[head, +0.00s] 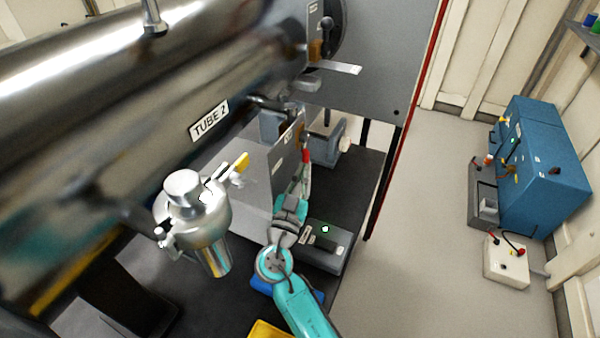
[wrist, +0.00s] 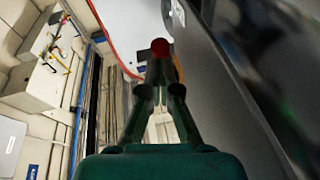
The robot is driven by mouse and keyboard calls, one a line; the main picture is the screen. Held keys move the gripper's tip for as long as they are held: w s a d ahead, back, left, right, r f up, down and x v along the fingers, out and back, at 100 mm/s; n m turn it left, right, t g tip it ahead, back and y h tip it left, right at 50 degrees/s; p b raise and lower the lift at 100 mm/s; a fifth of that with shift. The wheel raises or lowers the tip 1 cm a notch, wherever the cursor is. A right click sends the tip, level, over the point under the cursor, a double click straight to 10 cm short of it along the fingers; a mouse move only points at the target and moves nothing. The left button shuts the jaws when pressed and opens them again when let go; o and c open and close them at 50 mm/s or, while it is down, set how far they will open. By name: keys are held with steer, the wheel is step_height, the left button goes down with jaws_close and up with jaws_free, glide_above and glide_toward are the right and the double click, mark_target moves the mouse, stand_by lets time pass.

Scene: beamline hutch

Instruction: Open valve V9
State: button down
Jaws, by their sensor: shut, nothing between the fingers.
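My gripper (wrist: 158,72) is shut and empty in the wrist view, its two fingers meeting at the tips. A red rounded end (wrist: 160,47) shows just past the fingertips; I cannot tell if they touch. In the head view my gripper (head: 304,182) is beside a grey upright panel (head: 286,165), and a red part (head: 305,155) shows at its tip. No V9 label is readable, so I cannot tell which part is valve V9. A yellow-ended lever (head: 240,163) stands farther left, near the metal vessel.
A large steel tube marked TUBE 2 (head: 209,121) crosses the upper left. A metal vessel (head: 192,215) hangs below it. A dark grey box (head: 328,248) lies right of my arm.

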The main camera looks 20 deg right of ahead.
steer(key=shift+w+d+f, duration=0.55)
steer(key=shift+w+d, duration=0.05)
steer(key=shift+d, duration=0.05)
stand_by(0.4)
